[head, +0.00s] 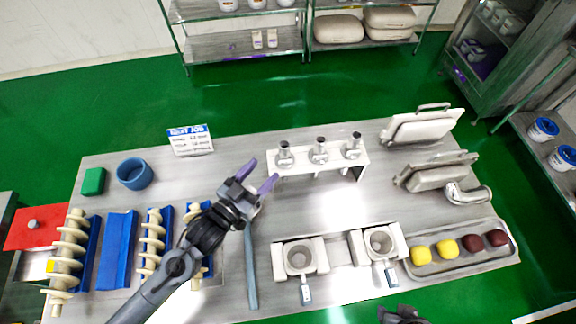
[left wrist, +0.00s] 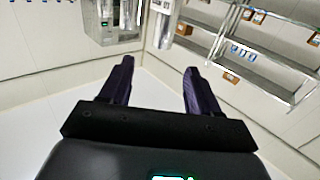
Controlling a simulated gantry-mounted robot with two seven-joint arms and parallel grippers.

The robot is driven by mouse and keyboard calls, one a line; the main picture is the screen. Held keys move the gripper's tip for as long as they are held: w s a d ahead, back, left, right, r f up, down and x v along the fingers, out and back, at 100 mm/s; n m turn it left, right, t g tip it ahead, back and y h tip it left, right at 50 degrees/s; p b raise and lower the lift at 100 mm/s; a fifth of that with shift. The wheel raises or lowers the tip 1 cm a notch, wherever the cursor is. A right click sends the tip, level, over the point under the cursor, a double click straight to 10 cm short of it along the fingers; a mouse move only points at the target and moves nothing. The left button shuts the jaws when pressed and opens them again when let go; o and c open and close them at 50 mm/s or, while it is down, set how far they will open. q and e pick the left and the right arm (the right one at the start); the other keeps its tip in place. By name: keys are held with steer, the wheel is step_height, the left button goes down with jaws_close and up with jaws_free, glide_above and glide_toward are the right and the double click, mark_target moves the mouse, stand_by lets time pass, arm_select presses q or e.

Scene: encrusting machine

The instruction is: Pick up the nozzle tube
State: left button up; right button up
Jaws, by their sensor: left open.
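Three metal nozzle pieces stand upright in a white rack at the back middle of the table: left (head: 284,154), middle (head: 319,151) and right (head: 353,147). A curved metal pipe (head: 468,195) lies at the right; I cannot tell which piece is the nozzle tube. My left gripper (head: 258,177) is open and empty, left of the rack and apart from the nozzles. Its purple fingers also show spread in the left wrist view (left wrist: 157,74), with no table object between them. My right gripper (head: 401,315) shows only partly at the bottom edge.
Two white-and-metal hopper units (head: 300,258) stand in front of the rack. A tray (head: 462,262) holds yellow and dark red pieces. Cream augers (head: 68,250) and blue holders (head: 116,250) fill the left. White panels (head: 420,127) stand at the right back.

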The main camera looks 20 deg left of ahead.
mark_target(281, 151)
arm_select(q)
steer(key=x, duration=0.5)
steer(key=shift+f, duration=0.35)
steer(key=shift+x, duration=3)
steer(key=shift+a, duration=0.1)
jaws_close()
